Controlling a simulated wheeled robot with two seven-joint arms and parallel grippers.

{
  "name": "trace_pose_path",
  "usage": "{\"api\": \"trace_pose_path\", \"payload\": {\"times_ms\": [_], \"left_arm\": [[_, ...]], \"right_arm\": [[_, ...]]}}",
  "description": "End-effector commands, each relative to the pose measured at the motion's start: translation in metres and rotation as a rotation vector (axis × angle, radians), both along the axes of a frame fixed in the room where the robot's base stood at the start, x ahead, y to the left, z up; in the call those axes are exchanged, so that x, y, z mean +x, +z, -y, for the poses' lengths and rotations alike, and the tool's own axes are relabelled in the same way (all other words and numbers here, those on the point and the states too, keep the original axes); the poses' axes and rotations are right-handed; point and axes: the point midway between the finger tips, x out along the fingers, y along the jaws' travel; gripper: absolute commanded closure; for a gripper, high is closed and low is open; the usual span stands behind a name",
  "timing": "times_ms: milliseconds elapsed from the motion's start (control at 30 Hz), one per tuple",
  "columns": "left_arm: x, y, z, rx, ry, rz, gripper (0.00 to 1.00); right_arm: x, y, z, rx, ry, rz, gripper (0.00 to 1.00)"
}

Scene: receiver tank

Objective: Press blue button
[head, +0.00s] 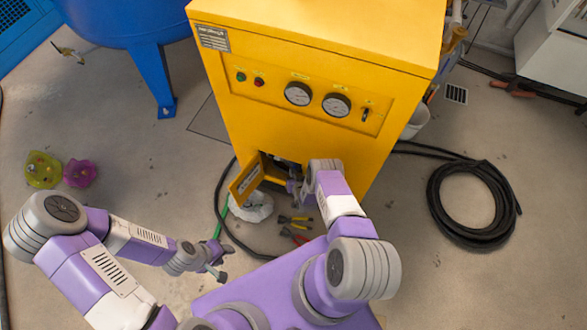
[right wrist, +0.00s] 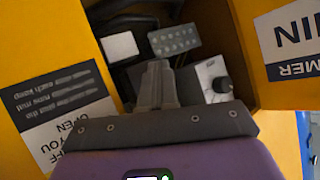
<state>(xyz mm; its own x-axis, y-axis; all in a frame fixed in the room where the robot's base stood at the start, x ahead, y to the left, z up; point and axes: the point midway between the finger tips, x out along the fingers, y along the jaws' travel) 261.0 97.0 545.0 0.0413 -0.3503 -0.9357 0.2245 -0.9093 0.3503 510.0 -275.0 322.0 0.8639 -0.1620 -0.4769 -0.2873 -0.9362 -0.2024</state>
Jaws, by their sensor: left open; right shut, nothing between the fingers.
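The yellow cabinet (head: 330,140) stands in front of me with a small door (head: 246,180) open low on its front. My right gripper (head: 293,186) is at this opening. In the right wrist view my right gripper (right wrist: 157,68) is shut and empty, its fingertips reaching into the compartment. Inside are a white block (right wrist: 119,46), a grey block with rows of dots (right wrist: 174,39) and a pale panel with a black knob (right wrist: 220,84). I cannot make out a blue button; the fingers hide part of the compartment. My left gripper (head: 218,271) is open and empty above the floor.
The cabinet's upper panel has a green button (head: 240,77), a red button (head: 259,82) and two gauges (head: 298,93). Hand tools (head: 296,219) and a white bag (head: 252,207) lie below the door. A blue tank (head: 125,15) stands left; a coiled black hose (head: 474,205) lies right.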

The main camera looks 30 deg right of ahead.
Motion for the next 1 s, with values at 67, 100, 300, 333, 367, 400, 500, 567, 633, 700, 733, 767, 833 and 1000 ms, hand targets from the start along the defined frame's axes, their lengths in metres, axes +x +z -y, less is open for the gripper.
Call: {"api": "trace_pose_path", "payload": {"times_ms": [67,100,300,333,367,400,500,567,633,700,733,767,833,1000], "left_arm": [[0.000,0.000,0.000,0.000,0.000,0.000,0.57],[0.000,0.000,0.000,0.000,0.000,0.000,0.57],[0.000,0.001,0.000,0.000,0.000,0.000,0.57],[0.000,0.001,0.000,0.000,0.000,0.000,0.57],[0.000,0.002,0.000,0.000,0.000,0.000,0.57],[0.000,0.003,0.000,0.000,0.000,0.000,0.57],[0.000,0.005,0.000,0.000,0.000,0.000,0.57],[0.000,0.006,0.000,0.000,0.000,0.000,0.57],[0.000,0.006,0.000,0.000,0.000,0.000,0.57],[0.000,0.006,0.000,0.000,0.000,0.000,0.57],[0.000,0.006,0.000,0.000,0.000,0.000,0.57],[0.000,0.006,0.000,0.000,0.000,0.000,0.57],[0.000,0.006,0.000,0.000,0.000,0.000,0.57],[0.000,0.007,0.000,0.000,0.000,0.000,0.57]], "right_arm": [[0.001,0.001,0.001,-0.001,-0.001,0.002,1.00],[0.001,0.001,0.001,-0.001,-0.001,0.002,1.00],[0.000,0.001,0.000,-0.001,-0.001,0.002,1.00],[-0.001,0.001,-0.001,-0.001,-0.001,0.002,1.00],[-0.002,0.001,-0.002,-0.001,-0.001,0.002,1.00],[-0.003,0.001,-0.004,-0.001,-0.001,0.002,1.00],[-0.007,0.002,-0.008,0.000,-0.002,0.002,1.00],[-0.009,0.002,-0.011,0.000,-0.002,0.002,1.00],[-0.011,0.001,-0.013,0.000,-0.002,0.001,1.00],[-0.011,0.001,-0.013,0.000,-0.002,0.001,1.00],[-0.011,0.001,-0.013,0.000,-0.002,0.001,1.00],[-0.011,0.001,-0.013,0.000,-0.002,0.001,1.00],[-0.011,0.001,-0.013,-0.001,-0.001,0.001,1.00],[-0.014,0.001,-0.016,0.001,0.000,0.000,1.00]]}}
